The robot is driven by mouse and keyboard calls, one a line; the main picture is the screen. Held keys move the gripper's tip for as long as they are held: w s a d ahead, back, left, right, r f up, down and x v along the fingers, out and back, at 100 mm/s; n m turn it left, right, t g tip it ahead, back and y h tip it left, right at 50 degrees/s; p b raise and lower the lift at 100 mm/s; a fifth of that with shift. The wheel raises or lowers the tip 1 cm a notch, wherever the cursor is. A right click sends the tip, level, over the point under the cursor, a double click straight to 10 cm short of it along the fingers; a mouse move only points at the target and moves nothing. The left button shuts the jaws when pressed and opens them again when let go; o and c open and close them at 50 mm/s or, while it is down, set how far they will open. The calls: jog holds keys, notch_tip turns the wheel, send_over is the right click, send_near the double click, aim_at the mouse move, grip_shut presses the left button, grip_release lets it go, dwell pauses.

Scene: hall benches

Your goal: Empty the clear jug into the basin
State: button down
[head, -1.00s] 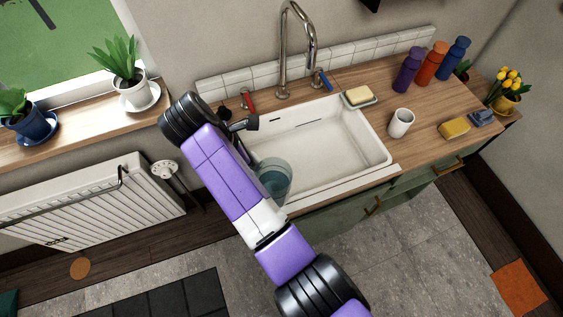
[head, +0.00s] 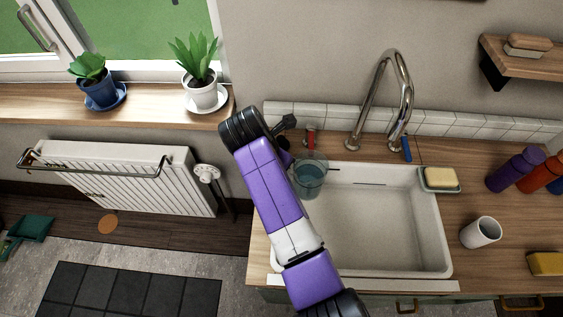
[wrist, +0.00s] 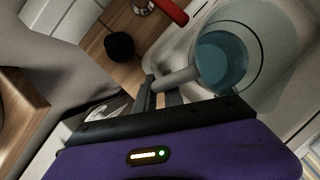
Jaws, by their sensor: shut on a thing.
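The clear jug (head: 311,180) holds bluish liquid and is over the left end of the white basin (head: 385,262) in the head view. It looks about upright. In the wrist view the jug (wrist: 243,55) shows its round rim and the liquid inside, with its handle toward my gripper (wrist: 165,88). My gripper is shut on the jug's handle. In the head view my purple arm hides the gripper's fingers and part of the jug's left side. The basin looks empty where it shows. The curved tap (head: 385,95) stands behind the basin.
A red tap lever (head: 311,137) and a blue one (head: 406,148) stand at the back. A yellow sponge (head: 441,178) sits on the basin's right rim. A white cup (head: 481,232) and several bottles stand farther right. Potted plants (head: 199,75) line the sill.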

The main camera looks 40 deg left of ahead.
aim_at(299, 173)
jog(key=shift+y, duration=0.6)
jog(key=shift+w+d+p, duration=0.15)
jog(key=shift+d+p, duration=0.15)
jog(key=shift+d, duration=0.6)
jog(key=shift+w+d+p, duration=0.2)
jog(key=shift+d+p, duration=0.15)
jog(key=shift+d, duration=0.6)
jog(key=shift+w+d+p, duration=0.15)
jog(key=shift+d+p, duration=0.15)
jog(key=shift+d, duration=0.6)
jog(key=shift+w+d+f+y, duration=0.1)
jog(key=shift+d+y, duration=0.05)
jog(key=shift+d, duration=0.45)
jog(key=shift+w+d+f+y, duration=0.1)
jog(key=shift+d+y, duration=0.05)
jog(key=shift+d, duration=0.45)
jog(key=shift+d+f, duration=0.1)
jog(key=shift+d, duration=0.05)
jog(key=y+b, duration=0.2)
jog(key=b, duration=0.1)
jog(key=shift+f+m+g, duration=0.25)
jog(key=shift+m+g, duration=0.05)
jog(key=shift+m, duration=0.1)
